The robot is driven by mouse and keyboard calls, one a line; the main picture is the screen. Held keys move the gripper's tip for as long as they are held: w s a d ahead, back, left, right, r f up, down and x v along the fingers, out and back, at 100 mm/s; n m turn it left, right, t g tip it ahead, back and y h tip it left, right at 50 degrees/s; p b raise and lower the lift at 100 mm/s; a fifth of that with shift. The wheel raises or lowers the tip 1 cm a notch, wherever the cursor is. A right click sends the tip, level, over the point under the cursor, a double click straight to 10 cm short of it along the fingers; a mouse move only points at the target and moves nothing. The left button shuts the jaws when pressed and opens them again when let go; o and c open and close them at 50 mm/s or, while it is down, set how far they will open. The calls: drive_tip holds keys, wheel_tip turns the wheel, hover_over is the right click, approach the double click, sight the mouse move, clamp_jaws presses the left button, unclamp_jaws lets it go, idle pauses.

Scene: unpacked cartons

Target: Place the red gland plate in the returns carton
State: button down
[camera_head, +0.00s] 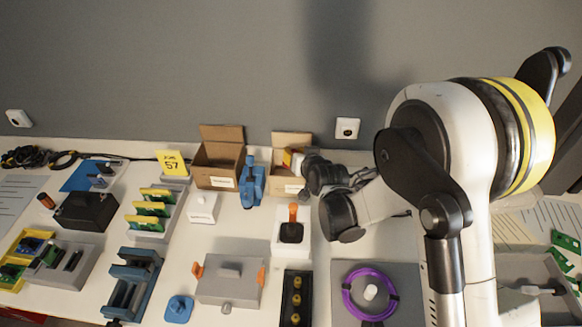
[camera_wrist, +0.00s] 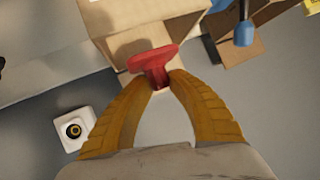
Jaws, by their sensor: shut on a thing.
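My gripper (camera_wrist: 160,85) is shut on the red gland plate (camera_wrist: 153,60), holding it between its two yellow fingertips. In the head view my gripper (camera_head: 293,158) is over the right-hand open cardboard carton (camera_head: 281,184). In the wrist view the plate overlaps that carton (camera_wrist: 115,22) near its wall-side flap; I cannot tell its height above the carton. A second open cardboard carton (camera_head: 218,180) stands to the left and also shows in the wrist view (camera_wrist: 240,52). Both cartons bear white labels too small to read, so I cannot tell which is the returns carton.
A blue tool (camera_head: 252,185) stands between the cartons. A yellow sign (camera_head: 172,163) is left of them. A white base with an orange-handled joystick (camera_head: 291,230) stands in front. A wall socket (camera_head: 347,128) is behind. The table front holds several fixtures and a purple cable coil (camera_head: 370,291).

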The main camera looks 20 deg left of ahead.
drive_tip(key=shift+w+a+f, duration=0.55)
drive_tip(key=shift+a+f, duration=0.05)
drive_tip(key=shift+a, duration=0.15)
drive_tip(key=shift+f, duration=0.25)
wheel_tip(320, 180, down, 4)
drive_tip(key=shift+r+b, duration=0.2)
drive_tip(key=shift+b, duration=1)
drive_tip(key=shift+r, duration=0.1)
drive_tip(key=shift+f+b, duration=0.6)
drive_tip(key=c, duration=1.5)
unclamp_jaws()
